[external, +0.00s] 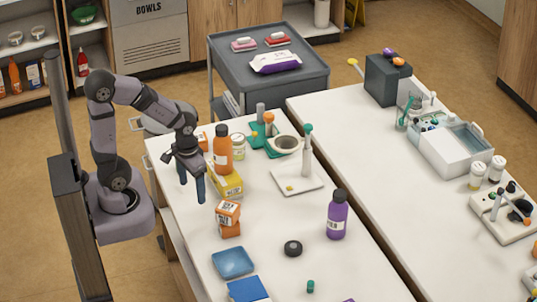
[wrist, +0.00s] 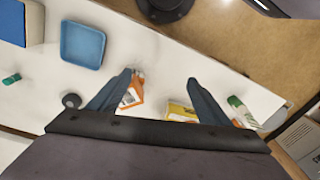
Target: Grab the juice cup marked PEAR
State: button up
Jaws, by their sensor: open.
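I cannot read the word PEAR on anything, so I cannot tell which item is the juice cup.
A blue tray (external: 233,262) and a blue box (external: 248,290) lie at the front. A black round piece (external: 293,248) and a purple bottle (external: 337,214) are to the right. A white stand (external: 298,182) is behind. Bare tabletop lies in between.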

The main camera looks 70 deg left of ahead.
jog(key=w+a+r+n+y+b, duration=0.1)
jog(key=w+a+r+n+y, duration=0.1)
jog(key=a+n, duration=0.65)
jog(key=w+a+r+n+y+b, duration=0.1)
jog(key=w+a+r+n+y, duration=0.1)
jog(key=a+n, duration=0.65)
jog(key=m+t+h+b, duration=0.2)
jog(key=m+t+h, duration=0.2)
jog(key=m+t, duration=1.1)
send_over(237, 138)
jog(key=a, duration=0.1)
jog(key=f+m+g, duration=0.1)
jog(key=f, duration=0.1)
jog(key=f+m+g, duration=0.1)
jog(key=f, duration=0.2)
jog(key=f+m+g, duration=0.1)
jog(key=f, duration=0.2)
jog(key=shift+w+a, duration=0.1)
jog(key=shift+w, duration=0.25)
jog(key=shift+w+d+f+m+h, duration=0.15)
jog(key=shift+d+f+m+h, duration=0.4)
jog(key=shift+m, duration=0.55)
jog(key=shift+f, duration=2.45)
notch_tip(237, 138, down, 2)
jog(key=shift+f+p, duration=0.1)
jog(key=shift+p, duration=0.45)
jog(key=shift+p+x, duration=0.5)
jog(key=shift+x, duration=0.3)
jog(key=shift+w+f, duration=0.2)
jog(key=shift+w, duration=0.45)
